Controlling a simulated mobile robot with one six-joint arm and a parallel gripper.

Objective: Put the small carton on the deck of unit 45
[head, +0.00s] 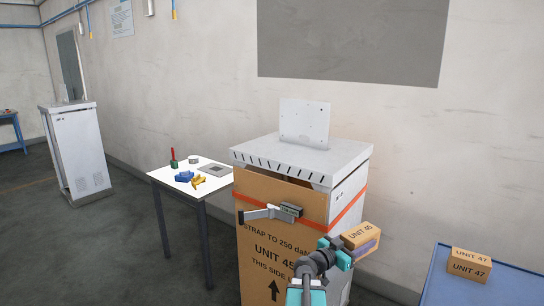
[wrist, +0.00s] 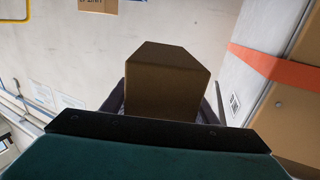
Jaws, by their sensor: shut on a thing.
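My gripper (head: 347,252) is shut on a small brown carton (head: 361,234) whose label looks like "UNIT 45". It holds the carton in the air at the right front of a tall cabinet. In the wrist view the carton (wrist: 167,85) sits between the fingers with a plain side showing. The cabinet's cardboard front (head: 262,215) reads "UNIT 4", with the last digit partly hidden by my arm. Its light grey deck (head: 290,155) is on top, above and behind the carton. The deck is clear except for an upright white plate (head: 304,122) at its back.
An orange strap (head: 347,208) and a grey lever latch (head: 270,213) stick out around the cabinet front. A blue table (head: 480,284) at right bears cartons marked "UNIT 47" (head: 468,266). A small table (head: 160,176) at left holds tools. A white cabinet (head: 78,150) stands farther left.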

